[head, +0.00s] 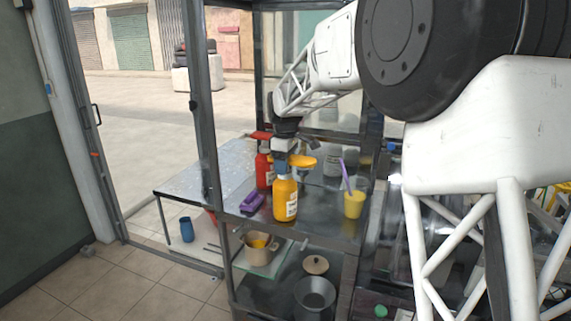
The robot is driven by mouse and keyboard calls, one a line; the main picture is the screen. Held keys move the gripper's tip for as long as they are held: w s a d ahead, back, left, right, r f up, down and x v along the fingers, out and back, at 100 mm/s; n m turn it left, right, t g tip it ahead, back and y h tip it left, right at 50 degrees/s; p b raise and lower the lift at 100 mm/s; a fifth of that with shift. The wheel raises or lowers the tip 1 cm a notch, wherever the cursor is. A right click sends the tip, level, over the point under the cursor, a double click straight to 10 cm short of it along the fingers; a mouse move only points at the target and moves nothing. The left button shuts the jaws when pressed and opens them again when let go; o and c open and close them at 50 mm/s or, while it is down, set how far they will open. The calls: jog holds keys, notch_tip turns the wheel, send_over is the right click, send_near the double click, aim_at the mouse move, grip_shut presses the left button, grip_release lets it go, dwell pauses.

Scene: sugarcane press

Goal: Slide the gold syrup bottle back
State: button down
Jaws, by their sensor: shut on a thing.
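The gold syrup bottle (286,198) stands upright near the front of the dark metal shelf top (318,213) in the head view. It is yellow-orange with a white label. My gripper (281,165) reaches down from above and is shut on the bottle's top. The fingers partly hide the bottle's neck and cap. A yellow-orange pump top (303,162) shows just right of my gripper.
A red bottle (263,167) stands behind and left, with a purple object (251,202) in front of it. A yellow cup (354,204) with a purple stick stands to the right. A pale jar (332,163) is farther back. Frame posts border the shelf.

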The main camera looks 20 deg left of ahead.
jog(key=shift+c, duration=1)
grip_release()
jog(key=shift+r, duration=0.1)
jog(key=shift+r, duration=3.8)
jog(key=shift+d, duration=0.15)
